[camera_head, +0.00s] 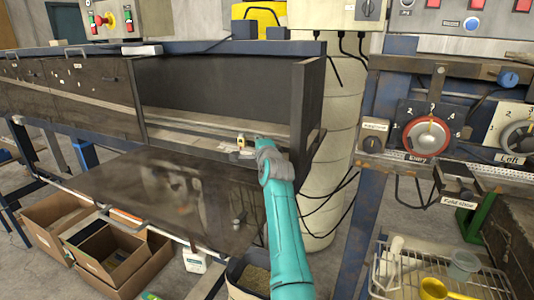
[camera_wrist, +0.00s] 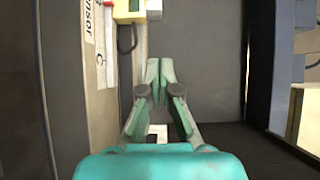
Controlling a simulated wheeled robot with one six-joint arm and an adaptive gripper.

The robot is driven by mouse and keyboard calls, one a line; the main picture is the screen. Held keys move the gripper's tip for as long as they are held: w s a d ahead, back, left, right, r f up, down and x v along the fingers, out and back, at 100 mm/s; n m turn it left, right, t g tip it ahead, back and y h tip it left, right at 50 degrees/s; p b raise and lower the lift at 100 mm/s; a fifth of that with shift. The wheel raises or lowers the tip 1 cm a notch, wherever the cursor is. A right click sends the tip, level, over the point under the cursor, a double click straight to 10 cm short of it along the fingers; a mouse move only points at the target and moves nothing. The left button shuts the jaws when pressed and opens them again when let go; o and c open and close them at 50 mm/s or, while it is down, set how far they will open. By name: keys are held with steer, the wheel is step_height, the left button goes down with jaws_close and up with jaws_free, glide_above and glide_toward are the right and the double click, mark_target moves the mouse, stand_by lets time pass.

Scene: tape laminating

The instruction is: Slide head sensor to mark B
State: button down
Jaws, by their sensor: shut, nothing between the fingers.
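The head sensor, a small yellow and white block, sits on the metal rail inside the open compartment in the head view (camera_head: 241,142). In the wrist view it is at the top edge (camera_wrist: 130,10), partly cut off. A label strip (camera_wrist: 89,22) beside it reads "sensor", and a letter C mark (camera_wrist: 100,60) is on the rail below. I cannot make out mark B. My gripper (camera_wrist: 160,72) is shut and empty, apart from the sensor and to the right of the rail in the wrist view. In the head view my arm hides the fingers.
The compartment has a dark back wall and a right side wall (camera_head: 308,95). Its dark door (camera_head: 165,200) hangs lowered in front. A panel with a rotary dial (camera_head: 425,137) stands to the right. Cardboard boxes (camera_head: 110,245) lie on the floor at left.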

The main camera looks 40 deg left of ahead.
steer(key=shift+s+f, duration=0.15)
steer(key=shift+s, duration=0.25)
steer(key=shift+v, duration=4.3)
steer(key=shift+w+d, duration=0.15)
